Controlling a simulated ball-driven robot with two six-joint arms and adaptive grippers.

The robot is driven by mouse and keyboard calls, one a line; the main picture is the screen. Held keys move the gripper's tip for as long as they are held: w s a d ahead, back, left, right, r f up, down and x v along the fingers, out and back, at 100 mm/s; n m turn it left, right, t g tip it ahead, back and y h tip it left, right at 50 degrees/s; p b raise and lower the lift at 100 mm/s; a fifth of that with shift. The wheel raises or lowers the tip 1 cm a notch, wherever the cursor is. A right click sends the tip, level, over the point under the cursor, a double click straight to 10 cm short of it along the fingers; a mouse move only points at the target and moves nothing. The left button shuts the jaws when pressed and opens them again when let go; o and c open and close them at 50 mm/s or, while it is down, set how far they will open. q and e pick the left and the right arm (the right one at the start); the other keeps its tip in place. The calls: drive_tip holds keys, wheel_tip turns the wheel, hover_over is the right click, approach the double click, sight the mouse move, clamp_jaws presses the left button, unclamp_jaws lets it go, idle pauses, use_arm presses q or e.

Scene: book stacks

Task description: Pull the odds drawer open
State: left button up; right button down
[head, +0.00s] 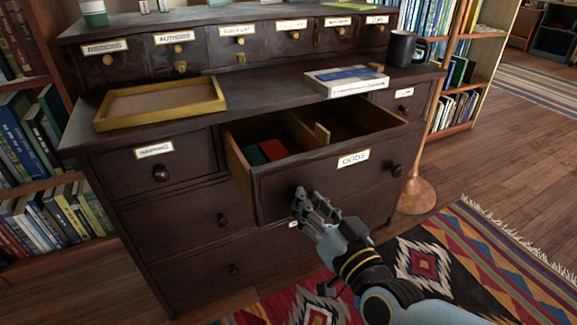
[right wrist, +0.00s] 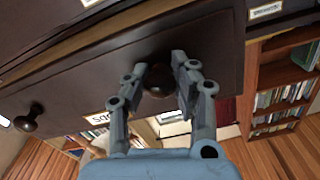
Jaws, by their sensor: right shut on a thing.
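The odds drawer (head: 330,182) is dark wood with a white label reading ODDS (head: 353,159). It stands well out from the dresser, and its inside shows from above, with a divider and red and green items (head: 270,149). My right gripper (head: 302,204) is at the left part of the drawer front. In the right wrist view its fingers (right wrist: 160,82) are shut around a round dark knob (right wrist: 157,80). The drawer's other knob (head: 397,170) is free on the right. My left gripper is not in view.
A yellow tray (head: 160,104), a white book (head: 347,82) and a dark mug (head: 403,48) are on the dresser top. Bookshelves stand on both sides. A patterned rug (head: 440,262) covers the floor in front. A round brown base (head: 416,196) stands beside the dresser.

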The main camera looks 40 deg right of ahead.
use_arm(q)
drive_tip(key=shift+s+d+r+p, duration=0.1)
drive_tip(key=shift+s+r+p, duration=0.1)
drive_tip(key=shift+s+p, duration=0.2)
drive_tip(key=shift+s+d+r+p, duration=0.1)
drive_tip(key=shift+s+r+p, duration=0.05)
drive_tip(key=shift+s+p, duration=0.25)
use_arm(e)
drive_tip(key=v, duration=1.2)
drive_tip(key=shift+s+a, duration=0.1)
drive_tip(key=c, duration=1)
unclamp_jaws()
drive_tip(key=v, duration=1.2)
drive_tip(key=shift+a, duration=0.1)
